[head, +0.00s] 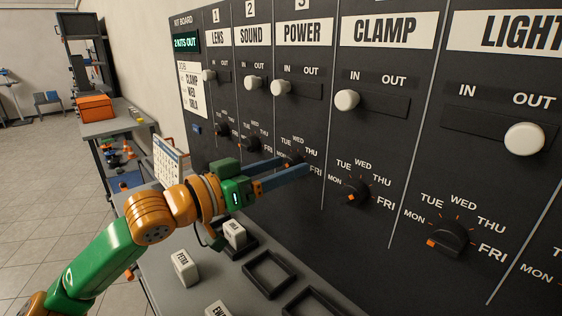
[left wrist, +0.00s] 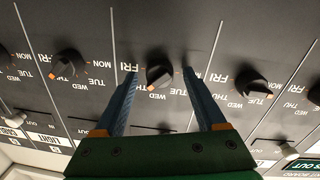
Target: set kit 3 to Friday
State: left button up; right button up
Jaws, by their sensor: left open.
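The kit board (head: 395,125) is a dark panel with a dial under each kit. The kit 3 dial (head: 293,157), under POWER, is a black knob partly covered by my left gripper (head: 285,175). In the left wrist view, upside down, this dial (left wrist: 160,73) sits between the two blue fingers (left wrist: 160,78). They are open, one on each side, with gaps. I cannot tell how deep they reach. The dial's orange mark shows on its lower-left side there; I cannot surely read its day. FRI (left wrist: 131,68) is beside the left finger. My right gripper is not in view.
The CLAMP dial (head: 354,193) and LIGHT dial (head: 450,238) are to the right, the SOUND dial (head: 255,145) to the left. White sliders, such as the POWER slider (head: 281,88), stick out above. Labelled blocks (head: 185,268) and an empty frame (head: 268,275) are on the shelf below.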

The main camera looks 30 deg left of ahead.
pick_arm(q)
jog(key=shift+s, duration=0.1)
jog(key=shift+c, duration=1.1)
grip_shut()
jog(key=shift+m, duration=0.3)
jog(key=m, duration=0.3)
jog(key=shift+m, duration=0.3)
jog(key=shift+r+m, duration=0.1)
jog(key=shift+m, duration=2)
